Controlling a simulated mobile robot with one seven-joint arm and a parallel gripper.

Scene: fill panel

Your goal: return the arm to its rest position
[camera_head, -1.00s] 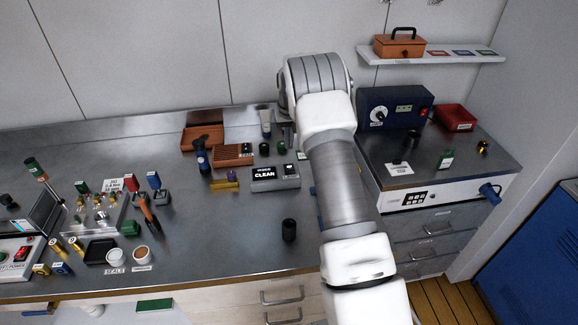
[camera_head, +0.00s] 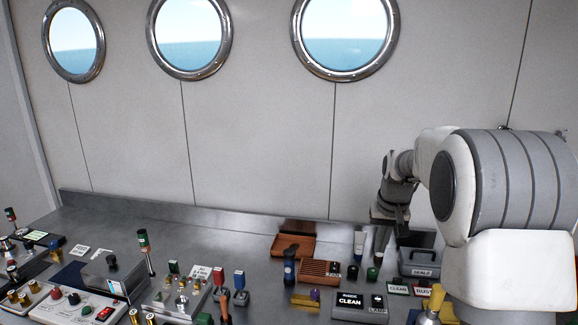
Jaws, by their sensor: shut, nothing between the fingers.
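My arm fills the right side of the head view, its white and grey links bent and raised. My gripper (camera_head: 388,226) points down over the back right of the metal bench (camera_head: 215,240), shut as far as it shows, with nothing seen in it. It is just above and in front of the back ledge, near a pale tube (camera_head: 359,243) and a grey box labelled SEALS (camera_head: 419,262). Its fingertips are small and dark here, and I cannot tell their exact height above the bench.
A brown tray (camera_head: 292,246), a wooden rack (camera_head: 320,270), a blue bottle (camera_head: 289,267) and a CLEAN box (camera_head: 360,305) stand close left of and below the gripper. Control panels (camera_head: 75,305) fill the left. The wall with portholes (camera_head: 345,40) is behind.

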